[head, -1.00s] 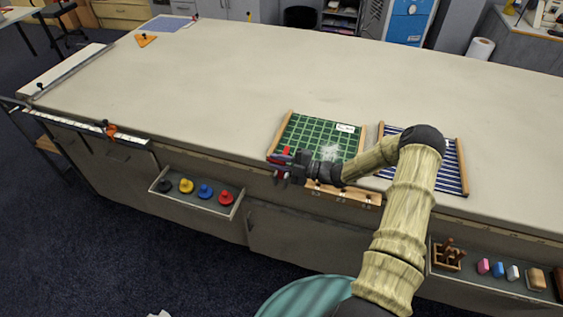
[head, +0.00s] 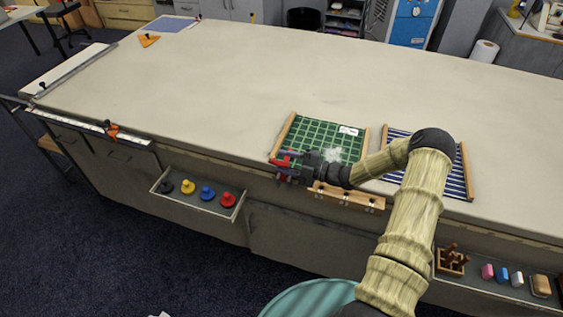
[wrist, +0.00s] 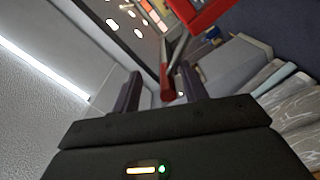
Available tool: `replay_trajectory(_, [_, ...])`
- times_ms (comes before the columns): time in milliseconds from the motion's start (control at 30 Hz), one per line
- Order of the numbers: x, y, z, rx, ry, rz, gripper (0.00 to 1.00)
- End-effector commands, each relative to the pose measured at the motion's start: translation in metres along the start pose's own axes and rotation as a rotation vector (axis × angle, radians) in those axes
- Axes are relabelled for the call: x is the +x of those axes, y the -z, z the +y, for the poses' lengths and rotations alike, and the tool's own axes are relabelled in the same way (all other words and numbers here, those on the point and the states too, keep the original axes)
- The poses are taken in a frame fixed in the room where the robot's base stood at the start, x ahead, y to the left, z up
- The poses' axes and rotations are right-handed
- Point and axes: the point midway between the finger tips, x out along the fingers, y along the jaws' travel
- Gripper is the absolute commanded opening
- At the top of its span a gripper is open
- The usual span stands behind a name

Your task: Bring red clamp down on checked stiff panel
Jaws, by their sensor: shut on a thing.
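The checked stiff panel (head: 318,134) is a green board with a pale grid and wooden side strips, lying flat near the table's front edge. The red clamp (head: 281,162) is at its front left corner in the head view. In the wrist view its red body (wrist: 205,12) is at the top, and a grey bar runs down to a red grip (wrist: 167,88) between the fingers. My gripper (head: 293,163) is shut on that grip; it also shows in the wrist view (wrist: 160,90). My gripper partly hides the clamp, so I cannot tell whether it touches the panel.
A blue striped panel (head: 455,180) lies to the right, partly behind my arm. A wooden rack (head: 350,198) is on the table front. An open drawer (head: 199,199) with several coloured knobs is at lower left. The table's middle and far side are mostly clear.

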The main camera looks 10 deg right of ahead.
Motion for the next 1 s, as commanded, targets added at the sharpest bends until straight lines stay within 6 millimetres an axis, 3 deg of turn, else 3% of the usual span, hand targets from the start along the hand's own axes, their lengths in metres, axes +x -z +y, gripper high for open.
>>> replay_trajectory(33, [-0.014,-0.006,0.001,-0.005,-0.005,-0.017,0.38])
replay_trajectory(700, [-0.141,0.000,-0.001,-0.002,-0.001,-0.007,0.38])
replay_trajectory(1000, [-0.159,0.002,0.000,-0.001,-0.001,-0.002,0.38])
